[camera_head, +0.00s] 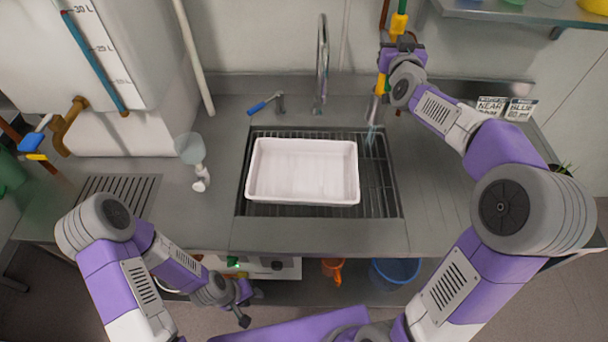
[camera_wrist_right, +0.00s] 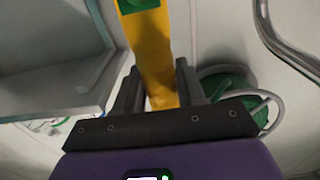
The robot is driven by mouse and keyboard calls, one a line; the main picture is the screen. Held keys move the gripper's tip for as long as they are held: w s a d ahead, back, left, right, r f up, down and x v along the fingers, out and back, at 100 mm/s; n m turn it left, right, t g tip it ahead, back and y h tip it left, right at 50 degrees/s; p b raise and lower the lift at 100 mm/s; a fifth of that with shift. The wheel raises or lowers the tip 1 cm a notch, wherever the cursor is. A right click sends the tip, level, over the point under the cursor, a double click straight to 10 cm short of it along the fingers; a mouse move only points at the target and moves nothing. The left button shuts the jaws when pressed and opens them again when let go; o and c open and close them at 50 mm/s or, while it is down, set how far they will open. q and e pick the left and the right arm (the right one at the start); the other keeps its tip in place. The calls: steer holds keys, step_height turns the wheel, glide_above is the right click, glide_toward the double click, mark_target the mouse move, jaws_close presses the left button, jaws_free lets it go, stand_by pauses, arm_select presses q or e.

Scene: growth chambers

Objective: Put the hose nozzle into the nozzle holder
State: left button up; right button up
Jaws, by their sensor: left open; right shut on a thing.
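The hose nozzle is a long yellow wand with a green band; its yellow part shows below my right gripper (camera_head: 388,66) in the head view (camera_head: 381,84). A grey tip hangs over the right side of the sink, with a faint bluish streak below it. In the right wrist view the yellow shaft (camera_wrist_right: 152,62) runs between the fingers of my right gripper (camera_wrist_right: 160,85), which is shut on it. My left gripper (camera_head: 243,298) is open and empty, low in front of the counter. I cannot make out the nozzle holder with certainty.
A white tray (camera_head: 303,195) sits on the sink grate (camera_head: 385,190) below the faucet (camera_head: 321,65). A clear funnel-like vessel (camera_head: 190,148) stands left of it. Signs (camera_head: 505,108) stand at the right. A shelf (camera_head: 530,12) overhangs the upper right. The right counter (camera_head: 440,190) is clear.

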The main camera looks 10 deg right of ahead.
steer(key=shift+f, duration=0.1)
steer(key=shift+f+b, duration=1.95)
steer(key=o, duration=1.2)
steer(key=shift+o, duration=0.2)
steer(key=shift+f, duration=0.15)
steer(key=shift+s, duration=0.1)
